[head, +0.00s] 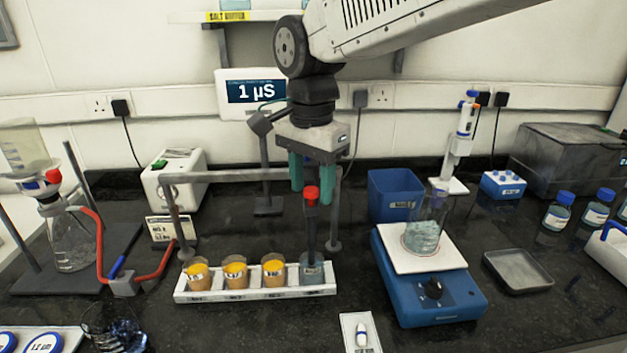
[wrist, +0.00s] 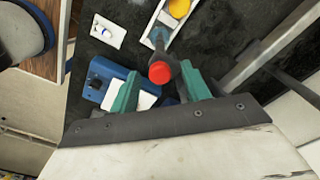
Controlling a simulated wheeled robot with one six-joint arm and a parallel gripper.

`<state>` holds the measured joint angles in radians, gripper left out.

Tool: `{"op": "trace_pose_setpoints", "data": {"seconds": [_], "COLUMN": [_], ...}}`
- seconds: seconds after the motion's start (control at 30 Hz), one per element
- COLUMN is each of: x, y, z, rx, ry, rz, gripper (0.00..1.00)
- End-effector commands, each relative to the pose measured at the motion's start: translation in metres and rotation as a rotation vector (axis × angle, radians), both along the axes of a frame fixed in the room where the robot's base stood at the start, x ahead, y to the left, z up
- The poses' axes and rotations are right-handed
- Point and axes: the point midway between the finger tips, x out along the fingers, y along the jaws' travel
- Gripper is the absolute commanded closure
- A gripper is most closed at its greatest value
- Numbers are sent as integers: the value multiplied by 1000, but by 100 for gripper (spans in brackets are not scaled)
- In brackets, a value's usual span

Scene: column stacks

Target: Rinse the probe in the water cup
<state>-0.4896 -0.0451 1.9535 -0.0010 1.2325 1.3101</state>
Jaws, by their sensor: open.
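The probe (head: 311,228) has a red cap and a dark shaft. It stands upright with its lower end in the water cup (head: 313,271), a clear cup of bluish liquid at the right end of a white rack (head: 250,294). My gripper (head: 313,186) is above the rack with its teal fingers pointing down. The fingers are apart, with the red cap at the level of their tips and between them. In the wrist view the red cap (wrist: 160,72) also shows between the fingertips, with a gap on each side. The cup is partly hidden there.
Several cups of orange liquid (head: 235,272) stand left in the rack. A grey frame (head: 220,176) spans behind it. A blue stirrer (head: 430,295) bearing a beaker (head: 423,236) and a blue bin (head: 395,196) are right. A meter (head: 252,92) reads 1 µS.

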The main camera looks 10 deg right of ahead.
Motion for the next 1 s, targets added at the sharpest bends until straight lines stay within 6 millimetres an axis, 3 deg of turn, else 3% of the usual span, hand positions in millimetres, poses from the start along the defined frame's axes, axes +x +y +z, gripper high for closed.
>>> {"op": "trace_pose_setpoints", "data": {"seconds": [0.17,0.3,0.33,0.5,0.8,1.0], "x": [0,0,0,0,0,0], "y": [0,0,0,0,0,0], "z": [0,0,0,6,58,64], "rx": [0,0,0,1,2,3], "ry": [0,0,0,-1,-1,-2], "rz": [1,1,1,1,1,0], "gripper": [56,95,100,100,100,100]}}
